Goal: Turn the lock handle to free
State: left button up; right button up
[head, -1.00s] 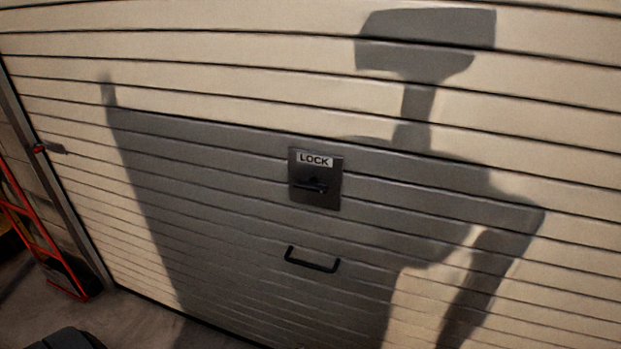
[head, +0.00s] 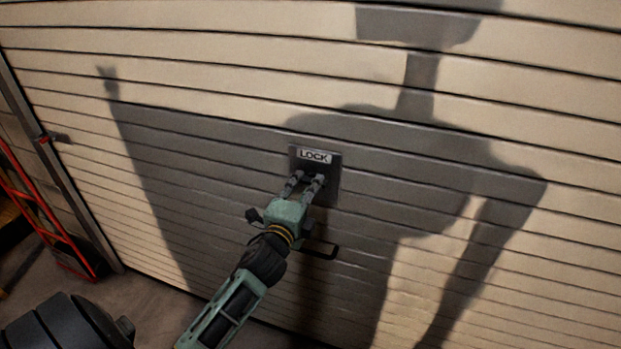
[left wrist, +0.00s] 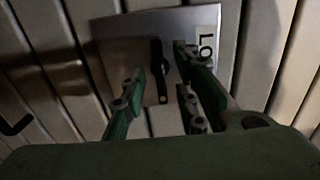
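A dark lock plate (head: 331,189) with a white LOCK label (head: 314,157) is fixed on the garage door. My left gripper (head: 307,178) reaches up to the plate from below and hides most of the handle in the head view. In the left wrist view the lock plate (left wrist: 128,30) shows with the black lock handle (left wrist: 160,72), a bar lying between the fingers. The left gripper (left wrist: 160,82) is open, its fingers apart on both sides of the handle, with gaps visible. I cannot tell its exact depth to the plate. My right gripper is not in view.
The slatted garage door (head: 200,75) fills most of the view. A black pull handle (head: 320,250) sits below the lock, partly behind my left arm. A red frame (head: 45,215) stands at the left. The door around the plate is clear.

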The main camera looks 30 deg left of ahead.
aim_at(309, 184)
pick_arm(q)
jog(key=shift+x, duration=1.55)
grip_shut()
